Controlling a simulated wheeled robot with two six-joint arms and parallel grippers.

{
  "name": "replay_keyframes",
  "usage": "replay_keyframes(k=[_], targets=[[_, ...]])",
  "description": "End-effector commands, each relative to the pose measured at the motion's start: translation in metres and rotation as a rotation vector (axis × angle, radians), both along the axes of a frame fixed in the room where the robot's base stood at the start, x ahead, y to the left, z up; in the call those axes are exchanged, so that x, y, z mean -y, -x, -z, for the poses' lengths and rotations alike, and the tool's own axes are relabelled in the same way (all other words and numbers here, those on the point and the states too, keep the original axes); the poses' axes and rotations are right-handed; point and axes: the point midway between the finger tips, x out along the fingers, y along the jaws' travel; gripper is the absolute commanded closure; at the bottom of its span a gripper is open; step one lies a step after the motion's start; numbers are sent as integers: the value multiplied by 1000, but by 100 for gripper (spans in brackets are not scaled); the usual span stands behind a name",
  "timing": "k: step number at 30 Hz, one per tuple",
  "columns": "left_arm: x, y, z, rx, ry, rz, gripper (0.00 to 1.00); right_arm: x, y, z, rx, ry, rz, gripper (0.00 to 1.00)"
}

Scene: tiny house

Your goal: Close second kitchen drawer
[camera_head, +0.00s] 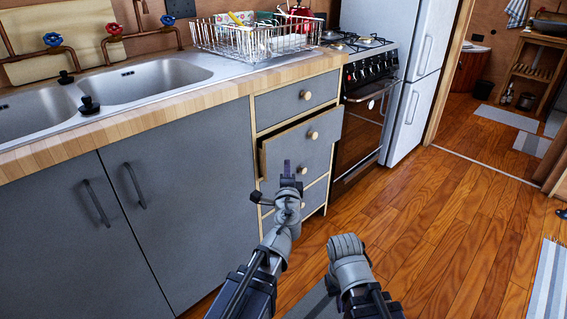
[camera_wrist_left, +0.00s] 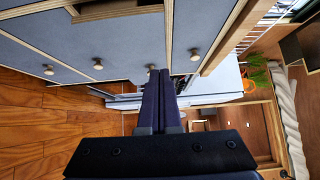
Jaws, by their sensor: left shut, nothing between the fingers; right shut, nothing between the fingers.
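The second kitchen drawer (camera_head: 290,151) has a grey front with a round wooden knob and stands pulled partly out of the cabinet in the head view. Its open top shows a dark gap behind the front. The top drawer (camera_head: 280,103) above it is shut. My left gripper (camera_head: 287,168) is shut and empty, with its dark fingers upright in front of the second drawer's lower part; I cannot tell if they touch it. In the left wrist view the shut fingers (camera_wrist_left: 161,100) point toward the drawer fronts and knobs. My right gripper (camera_head: 346,246) is shut and empty, low over the floor.
A stove (camera_head: 362,120) and a white fridge (camera_head: 418,75) stand right of the drawers. Grey cupboard doors (camera_head: 180,180) with bar handles lie left, under the sink (camera_head: 150,82). A dish rack (camera_head: 250,42) is on the counter.

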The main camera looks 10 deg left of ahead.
Motion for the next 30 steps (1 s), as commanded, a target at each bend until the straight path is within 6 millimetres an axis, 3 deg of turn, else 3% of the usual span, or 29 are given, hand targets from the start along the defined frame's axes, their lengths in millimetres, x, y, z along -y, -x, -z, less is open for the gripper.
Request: replay_keyframes(k=[14,21,30], targets=[[-17,-91,0,-1,1,-3,100,0,0,0,1,0,1,100],[-43,-103,0,-1,1,-2,100,0,0,0,1,0,1,100],[-50,-107,0,-1,2,-1,100,0,0,0,1,0,2,100]])
